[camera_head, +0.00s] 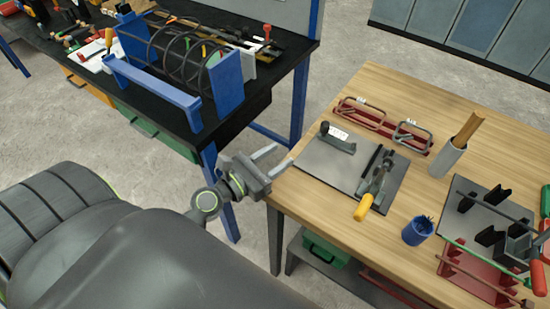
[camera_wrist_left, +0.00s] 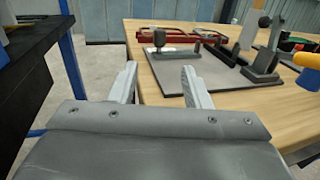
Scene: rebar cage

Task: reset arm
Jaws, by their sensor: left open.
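My left gripper (camera_head: 272,160) is open and empty in the head view, at the left edge of the wooden table (camera_head: 350,245). In the left wrist view the two fingers of my left gripper (camera_wrist_left: 160,85) stand apart with nothing between them. The right finger overlaps the table edge in that view, and the left one shows against the floor and edge. My right gripper is not in view.
A grey plate (camera_head: 325,165) with a yellow-handled tool (camera_head: 366,204) lies on the wooden table. A blue cup (camera_head: 418,230) and grey holder (camera_head: 446,160) stand to its right. A black workbench (camera_head: 180,125) carries a rebar cage between blue supports (camera_head: 227,82). Bare floor lies between.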

